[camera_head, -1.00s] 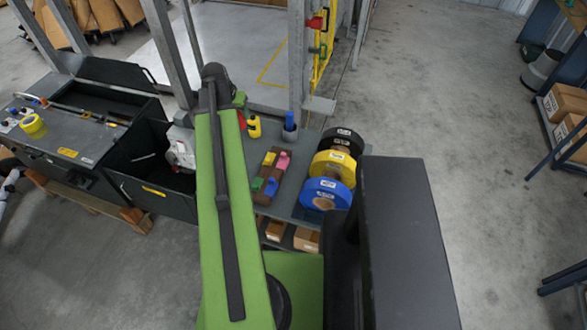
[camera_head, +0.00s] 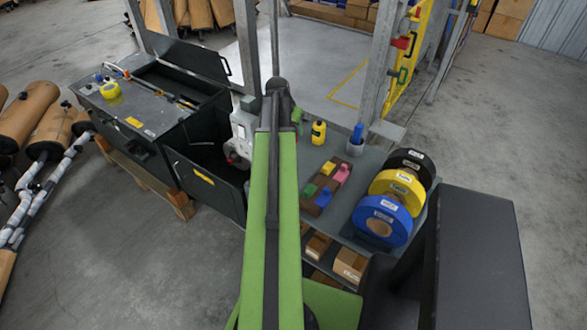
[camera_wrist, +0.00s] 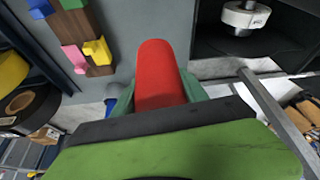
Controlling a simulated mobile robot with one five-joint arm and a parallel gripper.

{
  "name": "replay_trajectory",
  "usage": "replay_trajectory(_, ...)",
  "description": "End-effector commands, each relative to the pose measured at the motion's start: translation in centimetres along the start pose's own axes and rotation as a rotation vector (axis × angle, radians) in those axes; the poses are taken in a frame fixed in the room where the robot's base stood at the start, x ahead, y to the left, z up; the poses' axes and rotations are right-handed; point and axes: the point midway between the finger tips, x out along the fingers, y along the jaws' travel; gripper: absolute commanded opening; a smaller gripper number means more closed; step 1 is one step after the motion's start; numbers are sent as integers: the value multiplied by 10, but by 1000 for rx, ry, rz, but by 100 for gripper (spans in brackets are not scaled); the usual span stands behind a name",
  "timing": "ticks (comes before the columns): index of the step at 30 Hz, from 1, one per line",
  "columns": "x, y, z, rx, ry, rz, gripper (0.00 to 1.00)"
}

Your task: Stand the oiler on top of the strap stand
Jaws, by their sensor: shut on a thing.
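My gripper (camera_wrist: 160,98) is shut on a red, round-ended thing (camera_wrist: 158,62), which seems to be the oiler; its green fingers show on both sides. I cannot tell for sure which thing is the strap stand. A white labelled reel (camera_wrist: 245,17) on a spindle shows in a dark recess at the upper right of the wrist view, away from my gripper.
A yellow bottle (camera_head: 318,132), a grey cup (camera_head: 355,147) with a blue thing, and a wooden board (camera_head: 325,187) with coloured hooks are on the bench (camera_head: 345,208). Black, yellow and blue rolls (camera_head: 381,220) stand at right. An open dark bin (camera_head: 205,180) is at left.

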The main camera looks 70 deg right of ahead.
Motion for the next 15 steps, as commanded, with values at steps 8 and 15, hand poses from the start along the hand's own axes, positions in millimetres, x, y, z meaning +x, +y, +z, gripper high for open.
replay_trajectory(8, 56, 0, 23, 1, 0, 0, 0)
replay_trajectory(15, 95, 1, 39, 1, 0, 0, 0)
